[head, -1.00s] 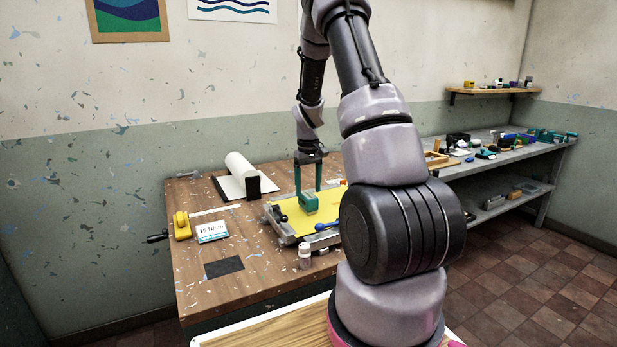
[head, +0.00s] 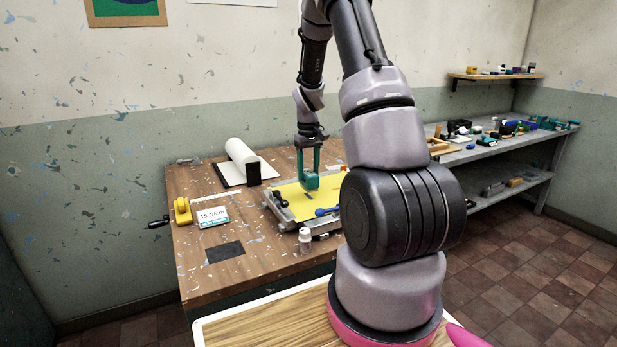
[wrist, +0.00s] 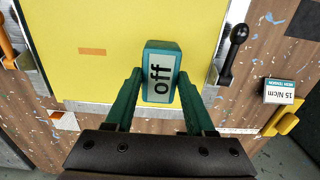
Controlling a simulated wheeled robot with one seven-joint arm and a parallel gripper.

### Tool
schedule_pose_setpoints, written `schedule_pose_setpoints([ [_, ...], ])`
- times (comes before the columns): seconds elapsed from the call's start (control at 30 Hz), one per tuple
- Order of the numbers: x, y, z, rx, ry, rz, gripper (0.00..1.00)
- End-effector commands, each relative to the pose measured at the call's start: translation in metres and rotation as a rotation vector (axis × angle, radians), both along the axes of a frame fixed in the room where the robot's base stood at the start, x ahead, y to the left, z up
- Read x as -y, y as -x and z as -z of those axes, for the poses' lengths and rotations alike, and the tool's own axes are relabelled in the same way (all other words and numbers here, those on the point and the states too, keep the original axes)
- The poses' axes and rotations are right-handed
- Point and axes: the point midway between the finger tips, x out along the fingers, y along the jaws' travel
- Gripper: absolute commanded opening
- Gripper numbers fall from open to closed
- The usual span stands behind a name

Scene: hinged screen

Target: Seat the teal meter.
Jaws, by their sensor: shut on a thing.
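The meter's underside is hidden.
A black-knobbed clamp (wrist: 235,45) stands at the screen's edge. A blue-handled tool (head: 326,212) lies on the sheet's near side. A small bottle (head: 304,240), a "15 N/cm" card (head: 212,216) and a yellow crank device (head: 182,211) are on the table.

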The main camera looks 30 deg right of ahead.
Motion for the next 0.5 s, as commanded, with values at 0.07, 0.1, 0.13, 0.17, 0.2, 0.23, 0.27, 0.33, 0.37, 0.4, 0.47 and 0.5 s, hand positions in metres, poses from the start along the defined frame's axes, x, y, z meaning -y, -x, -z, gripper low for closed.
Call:
schedule_pose_setpoints([
  [0.07, 0.0, 0.0, -0.008, 0.002, 0.0, 0.0, 0.0],
  [0.1, 0.0, 0.0, -0.011, 0.002, 0.0, 0.0, 0.0],
  [0.13, 0.0, 0.0, -0.012, 0.002, 0.0, 0.0, 0.0],
  [0.17, 0.0, 0.0, -0.013, 0.001, 0.0, 0.001, 0.0],
  [0.2, 0.0, 0.0, -0.013, 0.001, 0.0, 0.001, 0.0],
  [0.23, 0.0, 0.0, -0.013, 0.0, 0.0, 0.001, 0.0],
  [0.27, 0.0, 0.0, -0.013, 0.0, 0.0, 0.001, 0.0],
  [0.33, 0.0, 0.0, -0.013, 0.0, 0.0, 0.001, 0.0],
  [0.37, 0.0, 0.0, -0.013, 0.0, 0.0, 0.001, 0.0],
  [0.4, 0.0, 0.0, -0.013, 0.0, 0.0, 0.001, 0.0],
  [0.47, -0.003, -0.002, -0.015, 0.001, 0.0, 0.005, 0.0],
  [0.5, -0.006, -0.004, -0.017, 0.001, 0.0, 0.012, 0.0],
])
